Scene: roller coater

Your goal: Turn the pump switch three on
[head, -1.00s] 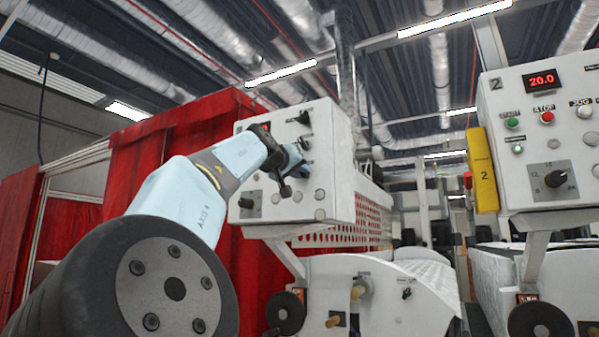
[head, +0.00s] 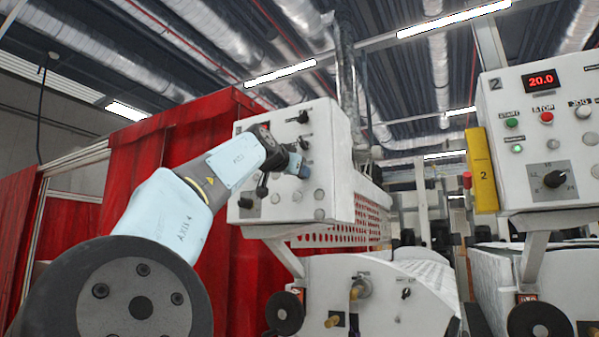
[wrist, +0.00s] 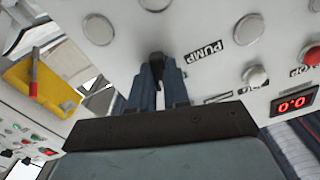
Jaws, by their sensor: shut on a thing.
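A white control box (head: 335,204) stands ahead in the head view, with its front partly hidden by my arm. My gripper (head: 303,169) is at the front of this box. In the wrist view my gripper (wrist: 158,80) has its two blue-grey fingers closed around a black switch knob (wrist: 156,59). The label "PUMP" (wrist: 204,53) is printed beside this knob. Most of the knob lies between the fingers, so its exact angle is hard to tell. No number three is readable on it.
Black knobs (head: 303,143) sit above my gripper on the same box. A dial (head: 248,202) is at its lower left. The wrist view shows a 0.0 display (wrist: 293,103) and a white button (wrist: 254,76) nearby. A second box (head: 550,115) stands right; a red curtain (head: 140,180) hangs left.

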